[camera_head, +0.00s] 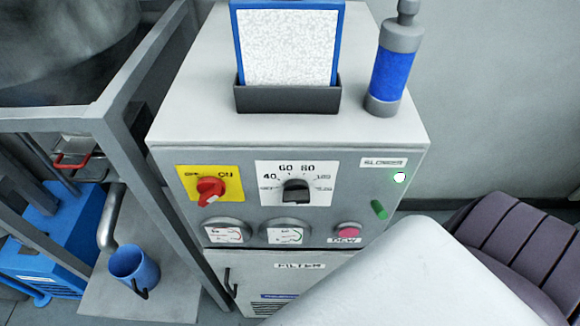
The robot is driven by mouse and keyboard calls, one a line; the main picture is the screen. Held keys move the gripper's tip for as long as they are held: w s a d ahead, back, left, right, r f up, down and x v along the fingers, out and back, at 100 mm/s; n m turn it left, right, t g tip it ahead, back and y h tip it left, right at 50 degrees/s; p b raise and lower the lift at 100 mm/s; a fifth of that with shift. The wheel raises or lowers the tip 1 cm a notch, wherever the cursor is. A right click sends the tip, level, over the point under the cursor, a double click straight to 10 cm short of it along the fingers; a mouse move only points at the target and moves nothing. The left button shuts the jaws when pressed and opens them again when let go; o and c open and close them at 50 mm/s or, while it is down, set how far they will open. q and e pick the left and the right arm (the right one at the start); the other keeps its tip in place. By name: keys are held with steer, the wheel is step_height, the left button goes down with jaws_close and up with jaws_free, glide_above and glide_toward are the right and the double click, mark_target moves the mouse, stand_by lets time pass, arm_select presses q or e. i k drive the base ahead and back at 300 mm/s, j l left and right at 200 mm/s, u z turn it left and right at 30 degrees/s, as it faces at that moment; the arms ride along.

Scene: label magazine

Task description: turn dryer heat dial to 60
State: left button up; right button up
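The heat dial (296,191) is a black knob on a white scale plate (268,168) on the front of the grey dryer cabinet (350,215). The scale reads 40, 60 and 80, with smaller marks at both sides that are hard to read. I cannot tell for sure which mark the knob points at. Nothing touches the dial. Neither of my grippers is in view. A large white rounded form, probably a link of my arm, covers the lower right and hides part of the lower cabinet front.
A red switch (210,190) on a yellow plate sits left of the dial. Two gauges (284,232), a pink button (347,229), a green knob (379,209) and a lit lamp (399,178) are nearby. A grey frame (150,180) stands left. A blue-banded cylinder (391,75) stands on top.

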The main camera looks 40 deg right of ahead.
mark_target(296, 191)
steer(key=l+z, duration=0.15)
steer(key=z, duration=0.2)
steer(key=l+z, duration=0.2)
steer(key=z, duration=0.15)
steer(key=k, duration=0.05)
